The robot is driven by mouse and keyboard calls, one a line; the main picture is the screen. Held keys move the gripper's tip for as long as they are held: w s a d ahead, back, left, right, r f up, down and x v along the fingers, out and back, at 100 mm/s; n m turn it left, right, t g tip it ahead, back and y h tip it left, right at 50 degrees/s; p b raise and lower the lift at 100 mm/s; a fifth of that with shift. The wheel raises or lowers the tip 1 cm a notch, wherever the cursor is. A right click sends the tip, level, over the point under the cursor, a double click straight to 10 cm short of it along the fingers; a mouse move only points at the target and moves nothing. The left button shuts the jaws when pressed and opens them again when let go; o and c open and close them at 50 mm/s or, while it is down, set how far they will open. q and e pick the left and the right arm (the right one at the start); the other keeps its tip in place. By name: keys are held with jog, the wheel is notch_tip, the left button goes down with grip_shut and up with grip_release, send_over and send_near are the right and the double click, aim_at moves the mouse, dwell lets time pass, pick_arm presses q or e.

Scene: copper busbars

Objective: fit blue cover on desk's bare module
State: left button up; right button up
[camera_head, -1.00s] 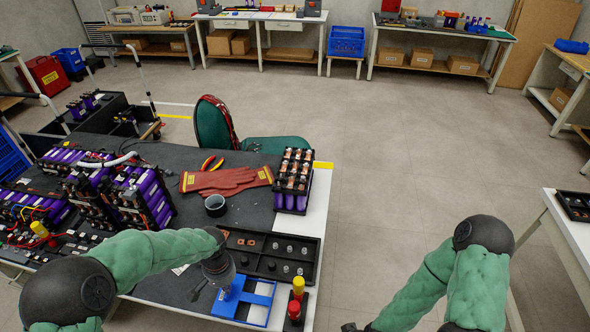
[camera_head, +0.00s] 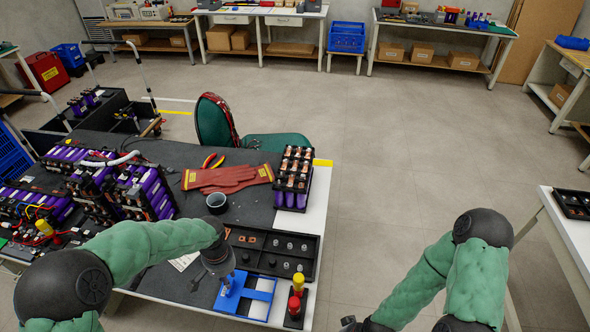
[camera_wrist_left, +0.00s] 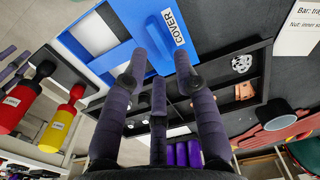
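My left gripper (camera_head: 226,287) is at the cover's left side, fingers pointing down. In the left wrist view its fingertips (camera_wrist_left: 160,58) stand apart at the cover; contact is unclear. The bare module (camera_head: 293,178), purple cells with exposed copper on top, stands upright at the desk's right edge. My right gripper (camera_head: 350,325) is partly visible at the bottom; its fingers are unclear.
A black compartment tray (camera_head: 300,267) with small parts lies between cover and module. Red and yellow-handled tools (camera_head: 297,298) stand right of the cover. Red gloves (camera_head: 228,178) and a dark cup (camera_head: 216,203) lie behind. Purple battery packs (camera_head: 140,190) fill the desk's left side.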

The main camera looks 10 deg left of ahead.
pick_arm(q)
notch_tip(320, 180, up, 12)
dwell(0.6)
